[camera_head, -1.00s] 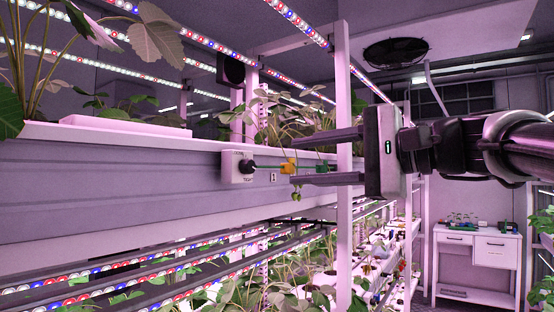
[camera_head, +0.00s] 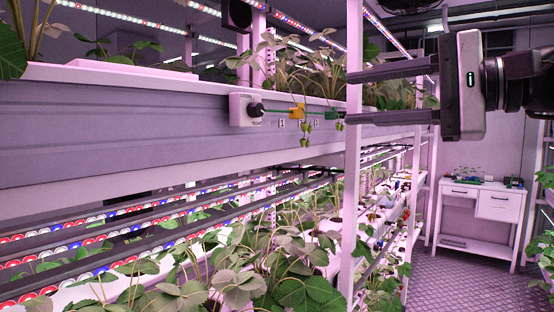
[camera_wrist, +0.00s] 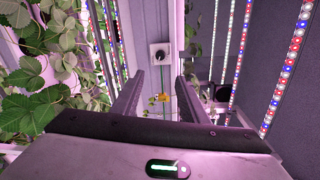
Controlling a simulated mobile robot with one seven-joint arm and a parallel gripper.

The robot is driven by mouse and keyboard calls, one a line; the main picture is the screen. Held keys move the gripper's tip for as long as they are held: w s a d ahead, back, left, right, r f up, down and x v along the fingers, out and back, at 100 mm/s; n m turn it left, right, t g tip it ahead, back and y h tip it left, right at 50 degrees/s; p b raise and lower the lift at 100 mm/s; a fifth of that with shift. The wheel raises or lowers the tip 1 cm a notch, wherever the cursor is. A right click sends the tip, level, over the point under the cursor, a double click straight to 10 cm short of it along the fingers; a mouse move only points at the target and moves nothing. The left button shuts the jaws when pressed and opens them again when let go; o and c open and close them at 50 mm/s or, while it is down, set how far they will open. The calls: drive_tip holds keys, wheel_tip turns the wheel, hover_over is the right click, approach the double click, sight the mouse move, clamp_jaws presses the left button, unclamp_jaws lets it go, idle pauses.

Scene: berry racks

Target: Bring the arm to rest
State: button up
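My gripper (camera_head: 348,97) is at the upper right of the head view, with its two dark fingers apart and pointing left. Nothing is between them. Its fingertips overlap the white upright post (camera_head: 353,190) in the picture; I cannot tell the gap between them. In the wrist view my gripper (camera_wrist: 159,80) also shows two separated fingers, with a white box with a black knob (camera_wrist: 159,53) beyond them. The same white box (camera_head: 239,110) is on the rack's front panel in the head view, left of my fingers.
A yellow clip (camera_head: 296,112) and a green clip (camera_head: 331,115) are on the panel, with small green berries (camera_head: 308,134) hanging nearby. Strawberry plants (camera_head: 300,270) fill the lower rack. A white desk (camera_head: 482,205) stands at the back right. Floor (camera_head: 470,280) shows at the lower right.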

drive_tip(key=s+a+f+n+g+h+p, duration=0.2)
drive_tip(key=s+a+f+h, duration=0.1)
drive_tip(key=f, duration=0.7)
drive_tip(key=s+a+f+n+g+h+p, duration=0.1)
drive_tip(key=s+a+f+g+h+p, duration=0.15)
drive_tip(key=f, duration=0.65)
drive_tip(key=s+d+f+n+h+p, duration=0.1)
drive_tip(key=s+d+f+n+h, duration=0.1)
drive_tip(key=f, duration=0.5)
drive_tip(key=s+d+f+n+h+p, duration=0.1)
drive_tip(key=s+d+f+n+h, duration=0.2)
drive_tip(key=f+h, duration=0.3)
drive_tip(key=shift+s+f+n, duration=0.6)
drive_tip(key=shift+s+n, duration=0.3)
